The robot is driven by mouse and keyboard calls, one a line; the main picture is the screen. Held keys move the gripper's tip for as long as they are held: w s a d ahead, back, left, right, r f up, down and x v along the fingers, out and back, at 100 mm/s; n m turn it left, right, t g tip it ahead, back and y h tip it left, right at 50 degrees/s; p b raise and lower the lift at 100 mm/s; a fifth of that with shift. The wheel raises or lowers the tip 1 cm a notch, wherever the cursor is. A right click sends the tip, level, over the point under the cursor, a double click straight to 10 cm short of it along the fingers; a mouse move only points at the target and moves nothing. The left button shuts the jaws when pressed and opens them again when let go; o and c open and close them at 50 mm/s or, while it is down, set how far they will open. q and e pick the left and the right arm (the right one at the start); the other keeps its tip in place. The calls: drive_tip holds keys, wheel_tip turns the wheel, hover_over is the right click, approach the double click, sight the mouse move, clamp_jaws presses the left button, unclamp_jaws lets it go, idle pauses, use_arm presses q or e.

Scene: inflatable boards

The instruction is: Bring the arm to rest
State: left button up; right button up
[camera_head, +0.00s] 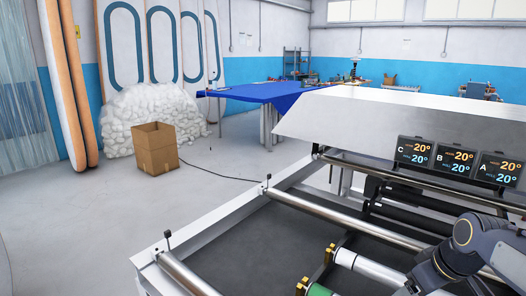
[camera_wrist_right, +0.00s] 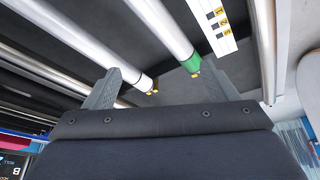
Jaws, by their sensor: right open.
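My right arm (camera_head: 462,255) comes in at the lower right of the head view, bent over the machine's front frame. Its gripper is not clearly visible there. In the right wrist view my right gripper (camera_wrist_right: 160,68) is open, its two grey fingers spread with nothing between them. Beyond the fingers are a white roller with a black end (camera_wrist_right: 120,58) and a white roller with a green end (camera_wrist_right: 165,25). Whether a finger touches either roller I cannot tell. My left arm and gripper are not in view.
The machine (camera_head: 225,240) has long metal bars and three temperature displays (camera_head: 456,160). A white roller (camera_head: 370,268) and a green one (camera_head: 318,291) lie in it at gold holders. A cardboard box (camera_head: 154,150) stands on open floor, before white bags (camera_head: 140,112). A blue-covered table (camera_head: 262,92) is behind.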

drive_tip(key=s+a+f+m+y, duration=0.1)
drive_tip(key=s+a+f+m, duration=0.1)
drive_tip(key=s+a, duration=0.4)
drive_tip(key=s+a+f+m+t+y, duration=0.1)
drive_tip(key=s+a+f+m, duration=0.1)
drive_tip(key=s+a, duration=0.5)
drive_tip(key=s+m, duration=0.1)
drive_tip(key=s, duration=0.5)
drive_tip(key=shift+f+y, duration=0.3)
